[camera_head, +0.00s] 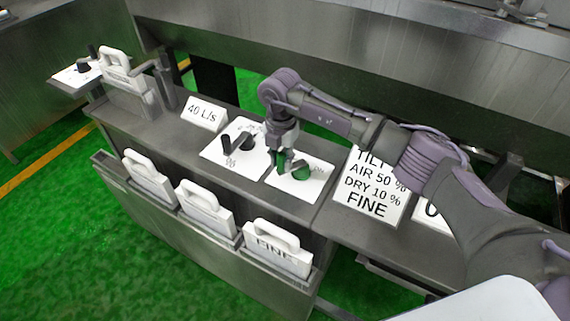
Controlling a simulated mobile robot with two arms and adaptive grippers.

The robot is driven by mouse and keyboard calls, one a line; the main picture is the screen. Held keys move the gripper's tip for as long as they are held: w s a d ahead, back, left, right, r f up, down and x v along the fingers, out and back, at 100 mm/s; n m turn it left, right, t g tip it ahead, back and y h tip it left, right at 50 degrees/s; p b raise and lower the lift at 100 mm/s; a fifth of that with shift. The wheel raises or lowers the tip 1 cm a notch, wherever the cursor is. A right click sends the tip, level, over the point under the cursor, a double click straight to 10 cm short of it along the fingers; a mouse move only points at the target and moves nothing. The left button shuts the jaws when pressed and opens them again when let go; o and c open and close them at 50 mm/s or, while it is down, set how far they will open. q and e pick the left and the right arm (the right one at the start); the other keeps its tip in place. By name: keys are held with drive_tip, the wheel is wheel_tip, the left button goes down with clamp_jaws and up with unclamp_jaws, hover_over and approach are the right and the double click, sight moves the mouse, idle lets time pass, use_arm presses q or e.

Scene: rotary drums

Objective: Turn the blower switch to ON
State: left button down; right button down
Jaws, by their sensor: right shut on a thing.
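The green blower switch (301,172) sits on a white panel (302,192) on the grey console. Part of a printed label, apparently ending in "ON", shows at the panel's upper right. My right gripper (288,163) reaches down from above at the switch and is shut on it. The fingers hide part of the switch and the label, so I cannot tell exactly where the switch points. My left gripper is not in view.
A white panel with a black knob (246,143) and a % mark lies just left. A sign reading "40 L/s" (204,113) stands farther left. A sign with "AIR 50 %, DRY 10 %, FINE" (366,199) is on the right. Handled white plates (205,212) sit in the front rack.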

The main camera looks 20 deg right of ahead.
drive_tip(key=shift+w+m, duration=0.65)
drive_tip(key=shift+m, duration=0.45)
drive_tip(key=shift+r, duration=0.1)
drive_tip(key=c, duration=0.9)
unclamp_jaws()
wheel_tip(320, 180, up, 12)
